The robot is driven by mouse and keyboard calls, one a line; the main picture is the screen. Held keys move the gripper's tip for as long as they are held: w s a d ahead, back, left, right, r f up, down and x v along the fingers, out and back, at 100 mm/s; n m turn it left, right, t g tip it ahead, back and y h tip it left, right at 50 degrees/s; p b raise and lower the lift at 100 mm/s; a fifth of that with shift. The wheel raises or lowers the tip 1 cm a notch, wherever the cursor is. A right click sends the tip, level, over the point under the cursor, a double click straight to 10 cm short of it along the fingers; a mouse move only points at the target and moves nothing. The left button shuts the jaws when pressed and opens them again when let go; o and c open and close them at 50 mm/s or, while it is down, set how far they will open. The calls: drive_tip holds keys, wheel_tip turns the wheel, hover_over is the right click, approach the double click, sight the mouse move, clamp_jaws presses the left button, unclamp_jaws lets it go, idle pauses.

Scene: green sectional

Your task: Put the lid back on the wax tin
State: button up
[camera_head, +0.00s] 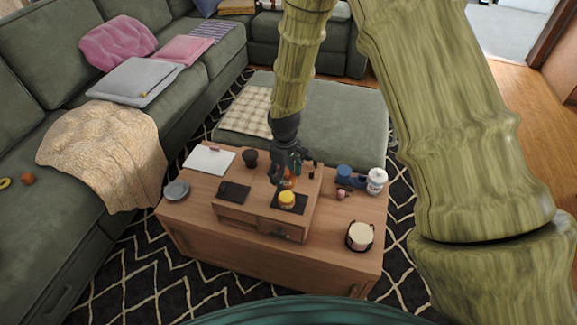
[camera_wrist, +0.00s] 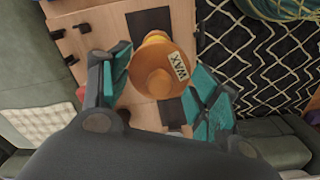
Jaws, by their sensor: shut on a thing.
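My gripper (camera_head: 287,176) is shut on the orange lid (camera_head: 289,182), above the wooden organiser on the coffee table. The yellow wax tin (camera_head: 287,199) stands upright on a dark pad on the organiser, just in front of the gripper in the head view. A paler rim shows past the lid in the wrist view; I cannot tell whether it is the tin.
The wooden organiser (camera_head: 246,214) carries a dark flat item (camera_head: 234,191) at its left.

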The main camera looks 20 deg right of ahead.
drive_tip(key=shift+w+d+f+n+p, duration=0.1)
drive_tip(key=shift+w+f+n+p, duration=0.05)
drive_tip(key=shift+f+n+p, duration=0.35)
drive_tip(key=shift+w+d+f+n+p, duration=0.1)
drive_tip(key=shift+f+n+p, duration=0.3)
drive_tip(key=shift+f+n, duration=0.1)
drive_tip(key=shift+f+b, duration=1.7)
drive_tip(key=shift+f, duration=0.45)
drive_tip(key=shift+f+b, duration=0.3)
drive_tip(key=shift+f, duration=0.7)
drive_tip(key=shift+p, duration=0.4)
drive_tip(key=shift+f+p, duration=0.15)
drive_tip(key=shift+p, duration=0.15)
idle(0.3)
drive_tip(key=o, duration=1.2)
